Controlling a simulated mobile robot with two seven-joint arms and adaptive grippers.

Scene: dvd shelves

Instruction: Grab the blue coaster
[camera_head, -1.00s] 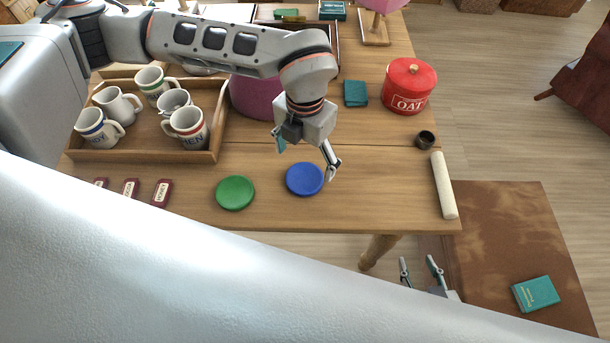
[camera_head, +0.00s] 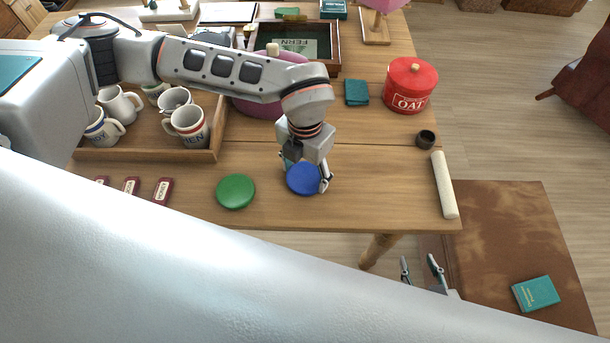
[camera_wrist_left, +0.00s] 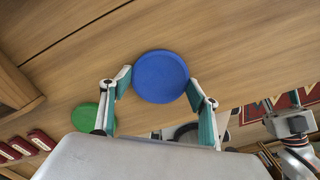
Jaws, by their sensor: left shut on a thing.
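The blue coaster (camera_head: 303,181) is a round disc near the front edge of the wooden table. My left gripper (camera_head: 306,176) is down at it, with one finger on each side. In the left wrist view the blue coaster (camera_wrist_left: 161,77) sits between the two teal-padded fingertips (camera_wrist_left: 158,82), which are closed on its sides. It still appears at table level. My right gripper (camera_head: 421,268) is low beyond the table's front edge, empty, with its fingers apart.
A green coaster (camera_head: 236,191) lies just left of the blue one. A wooden tray (camera_head: 150,154) of mugs is behind left, with several dark red tags in front. A red OAT canister (camera_head: 409,86), a dark cup (camera_head: 426,139) and a pale roller (camera_head: 444,185) are on the right.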

